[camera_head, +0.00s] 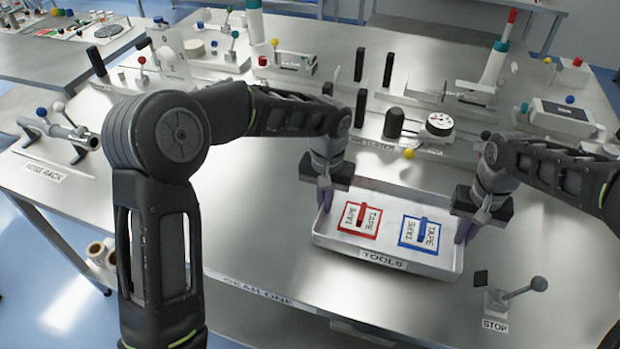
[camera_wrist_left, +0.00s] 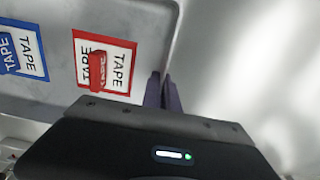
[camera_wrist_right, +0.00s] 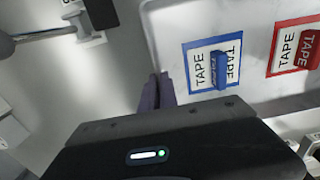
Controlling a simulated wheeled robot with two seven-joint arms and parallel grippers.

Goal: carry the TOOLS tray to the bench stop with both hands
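The TOOLS tray (camera_head: 337,241) is a shallow pale metal tray with a TOOLS label on its front. Inside it lie a red tape piece on a red-framed card (camera_head: 360,220) and a blue tape piece on a blue-framed card (camera_head: 420,233). My left gripper (camera_head: 325,197) is closed over the tray's left wall, and my right gripper (camera_head: 467,228) over its right wall. Both wrist views show the narrow fingers (camera_wrist_left: 163,92) (camera_wrist_right: 158,92) straddling the wall. I cannot tell whether the tray touches the bench. The bench stop (camera_head: 497,301), with a STOP label and a grey ball lever, stands right of the tray.
A row of fixtures with a dial gauge (camera_head: 440,123), black posts and a yellow ball knob stands behind the tray. Bare bench (camera_head: 560,260) lies right of the tray. The bench's front edge is close.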

